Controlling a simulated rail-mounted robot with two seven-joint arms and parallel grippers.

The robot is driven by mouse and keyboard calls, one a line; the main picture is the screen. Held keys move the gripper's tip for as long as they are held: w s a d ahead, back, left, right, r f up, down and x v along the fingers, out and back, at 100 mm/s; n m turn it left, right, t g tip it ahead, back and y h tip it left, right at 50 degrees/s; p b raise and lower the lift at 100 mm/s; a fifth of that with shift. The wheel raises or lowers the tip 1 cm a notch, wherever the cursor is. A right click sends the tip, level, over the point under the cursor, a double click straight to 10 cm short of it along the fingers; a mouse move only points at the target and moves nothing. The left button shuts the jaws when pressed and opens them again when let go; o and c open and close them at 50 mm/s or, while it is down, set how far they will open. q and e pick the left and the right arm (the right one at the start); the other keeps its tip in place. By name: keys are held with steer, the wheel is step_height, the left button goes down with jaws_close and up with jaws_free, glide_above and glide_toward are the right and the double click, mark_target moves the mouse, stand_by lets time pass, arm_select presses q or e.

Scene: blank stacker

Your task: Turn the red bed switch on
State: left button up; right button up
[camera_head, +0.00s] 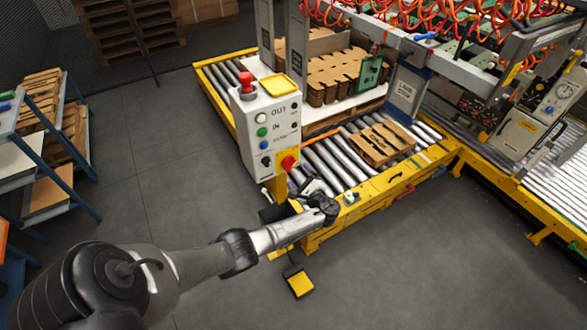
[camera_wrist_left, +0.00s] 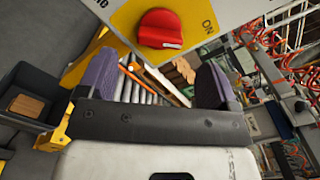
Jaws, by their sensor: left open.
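The red bed switch (camera_head: 289,162) is a red knob on a yellow plate at the lower right of the white control box (camera_head: 268,125). In the left wrist view the red knob (camera_wrist_left: 160,29) is large at the top, with "ON" printed on the yellow plate to its right. A pale mark shows on the knob's lower right edge. My left gripper (camera_wrist_left: 156,78) is open and empty, its two purple-padded fingers wide apart. The knob appears above the gap between them, with no visible contact. In the head view the gripper (camera_head: 307,190) is just below the switch, partly hidden by my wrist.
The box also carries a red mushroom button (camera_head: 246,83) and several small buttons. A yellow-framed roller conveyor (camera_head: 325,160) lies behind, with a wooden pallet (camera_head: 381,143) on it. A yellow pedal (camera_head: 299,283) sits on the floor.

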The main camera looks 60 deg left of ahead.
arm_select(q)
steer(key=d, duration=0.7)
steer(key=shift+d, duration=0.25)
steer(key=shift+s, duration=0.1)
